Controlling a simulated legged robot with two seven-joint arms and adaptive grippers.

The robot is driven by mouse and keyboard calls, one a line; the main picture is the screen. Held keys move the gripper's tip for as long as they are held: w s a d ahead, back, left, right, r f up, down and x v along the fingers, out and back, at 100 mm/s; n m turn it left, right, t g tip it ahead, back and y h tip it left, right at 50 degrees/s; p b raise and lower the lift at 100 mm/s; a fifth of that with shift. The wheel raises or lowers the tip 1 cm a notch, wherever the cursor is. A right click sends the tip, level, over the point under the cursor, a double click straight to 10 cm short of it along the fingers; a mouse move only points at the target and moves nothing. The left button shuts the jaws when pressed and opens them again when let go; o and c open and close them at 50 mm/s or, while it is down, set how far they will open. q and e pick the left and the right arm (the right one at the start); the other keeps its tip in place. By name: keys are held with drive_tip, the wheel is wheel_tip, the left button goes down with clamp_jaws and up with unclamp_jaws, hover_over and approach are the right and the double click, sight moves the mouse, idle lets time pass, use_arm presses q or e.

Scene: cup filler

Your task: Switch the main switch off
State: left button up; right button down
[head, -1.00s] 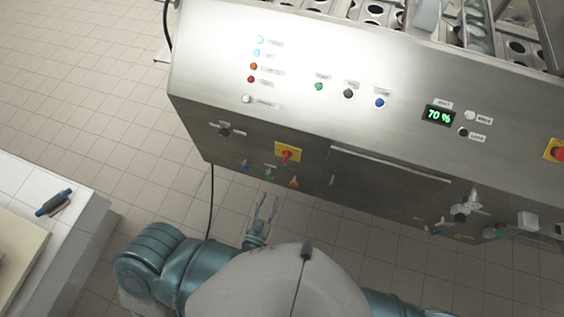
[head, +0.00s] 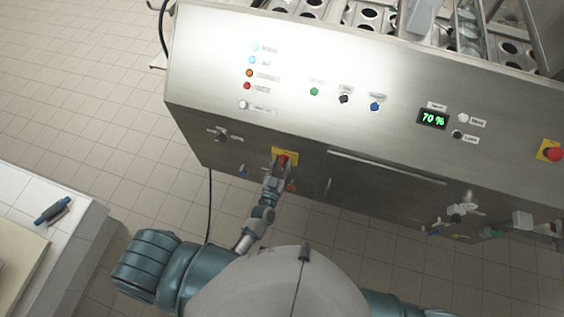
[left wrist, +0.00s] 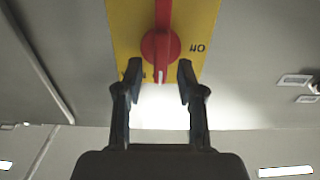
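The main switch is a red rotary knob (left wrist: 161,48) on a yellow plate (left wrist: 203,22) marked "OFF" on the right in the left wrist view. A white line on the knob runs up and down the picture. In the head view, the yellow plate (head: 291,152) is on the machine's lower front, and the red knob (head: 283,159) is partly hidden by my left gripper (head: 274,170). In the left wrist view, my left gripper (left wrist: 159,70) is open, its fingertips on either side of the knob's lower part. I cannot tell whether they touch it. My right gripper is not visible.
The steel panel (head: 200,75) carries lamps, buttons and a "70 %" display (head: 433,118). A red emergency button (head: 554,154) is at the right. A black cable (head: 210,205) hangs below the panel. A white table (head: 80,215) stands at the left.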

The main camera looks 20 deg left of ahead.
use_arm(q)
drive_tip(key=shift+w, duration=0.15)
clamp_jaws()
